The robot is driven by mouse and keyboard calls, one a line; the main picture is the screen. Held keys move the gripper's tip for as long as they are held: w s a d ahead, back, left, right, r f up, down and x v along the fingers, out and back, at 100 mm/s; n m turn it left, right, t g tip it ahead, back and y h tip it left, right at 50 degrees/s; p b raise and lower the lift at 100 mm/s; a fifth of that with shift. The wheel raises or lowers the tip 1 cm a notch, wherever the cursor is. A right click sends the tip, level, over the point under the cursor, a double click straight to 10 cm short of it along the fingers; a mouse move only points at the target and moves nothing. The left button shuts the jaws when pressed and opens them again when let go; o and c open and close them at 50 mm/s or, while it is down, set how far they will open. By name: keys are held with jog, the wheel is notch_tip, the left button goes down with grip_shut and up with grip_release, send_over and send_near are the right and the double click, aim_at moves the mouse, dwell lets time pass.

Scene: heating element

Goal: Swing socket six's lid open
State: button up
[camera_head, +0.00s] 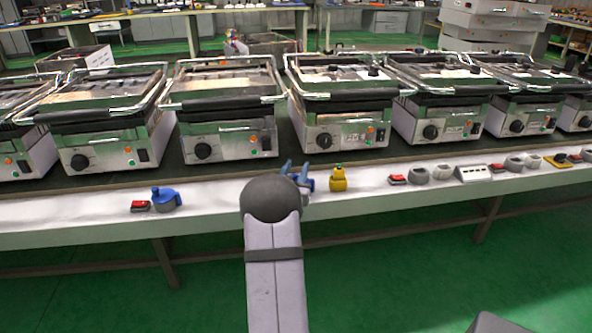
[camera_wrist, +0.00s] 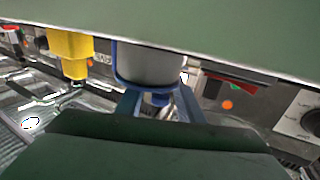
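A grey socket with a blue rim and blue lid parts (camera_head: 307,184) sits on the bench's front strip, partly hidden behind my arm. In the wrist view, which is upside down, this socket (camera_wrist: 150,65) is straight ahead, close to my fingers. My gripper (camera_head: 294,170) has two blue fingers standing apart. In the wrist view my gripper (camera_wrist: 160,108) shows its fingers on either side of a small blue part (camera_wrist: 160,98) below the socket. I cannot tell whether they touch it. No socket number is readable, so I cannot tell which one is six.
A yellow socket (camera_head: 338,180) stands just right of my gripper, and in the wrist view (camera_wrist: 72,52) on the left. A blue socket (camera_head: 164,199), red switches (camera_head: 397,180) and grey sockets (camera_head: 419,174) line the strip. Several contact grills (camera_head: 340,95) stand behind.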

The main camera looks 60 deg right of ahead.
grip_shut()
jog(key=shift+d+r, duration=0.1)
jog(key=shift+w+d+m+g+h+p, duration=0.1)
jog(key=shift+d+m+g+h+p, duration=0.15)
jog(key=shift+m+g+h+p, duration=0.45)
jog(key=g, duration=0.1)
jog(key=d+m+g, duration=0.1)
jog(key=g, duration=0.1)
jog(key=shift+r+m, duration=0.15)
jog(key=shift+m, duration=0.15)
jog(key=shift+s+d+f+m+g+p, duration=0.15)
jog(key=shift+m+g+p, duration=0.2)
jog(key=shift+g, duration=0.35)
jog(key=shift+s+d+f+m+g+p, duration=0.15)
jog(key=shift+m+g+p, duration=0.1)
jog(key=shift+m+g, duration=0.35)
jog(key=shift+r, duration=0.1)
grip_release()
